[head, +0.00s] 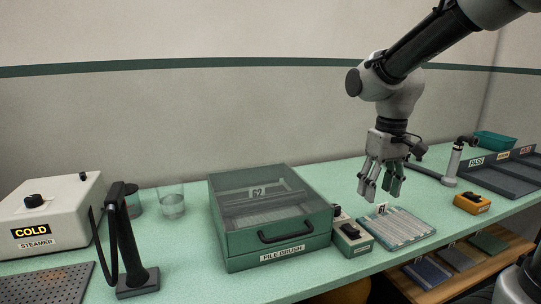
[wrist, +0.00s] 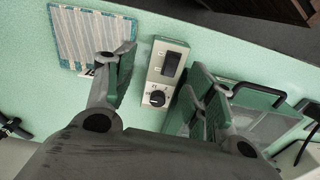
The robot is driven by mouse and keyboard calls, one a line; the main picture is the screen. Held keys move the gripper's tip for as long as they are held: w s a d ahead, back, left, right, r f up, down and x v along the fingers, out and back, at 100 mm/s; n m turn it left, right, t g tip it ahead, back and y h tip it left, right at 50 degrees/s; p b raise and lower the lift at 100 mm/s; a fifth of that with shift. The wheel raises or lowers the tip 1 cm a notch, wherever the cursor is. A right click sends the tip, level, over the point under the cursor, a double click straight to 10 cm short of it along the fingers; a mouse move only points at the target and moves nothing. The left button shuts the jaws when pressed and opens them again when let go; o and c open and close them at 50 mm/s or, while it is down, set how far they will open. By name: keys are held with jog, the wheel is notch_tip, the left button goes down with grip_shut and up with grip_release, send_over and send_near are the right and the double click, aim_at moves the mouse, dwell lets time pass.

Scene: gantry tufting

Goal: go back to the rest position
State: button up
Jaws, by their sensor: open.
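My gripper (head: 379,194) hangs open and empty above the green bench in the head view, pointing down. It is over the back part of the striped tufted sample (head: 408,228), apart from it as far as I can tell. In the wrist view my gripper (wrist: 155,90) has its fingers spread wide. The striped sample (wrist: 88,40) shows there at the upper left, and a small control box with a knob (wrist: 167,72) lies between the fingers in the picture.
The pile brush case (head: 270,243) with its clear lid shut stands left of my gripper. A steamer (head: 45,215) reading COLD, a black stand (head: 130,245) and a glass beaker (head: 172,203) are further left. An orange box (head: 471,204), a post (head: 453,163) and labelled trays (head: 495,180) are at right.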

jog(key=s+d+r+m+t, duration=0.1)
jog(key=s+d+r+t, duration=0.1)
jog(key=s+d, duration=0.2)
jog(key=s+d+r+m+t, duration=0.2)
jog(key=s+d, duration=0.2)
jog(key=s, duration=0.7)
jog(key=shift+d, duration=0.35)
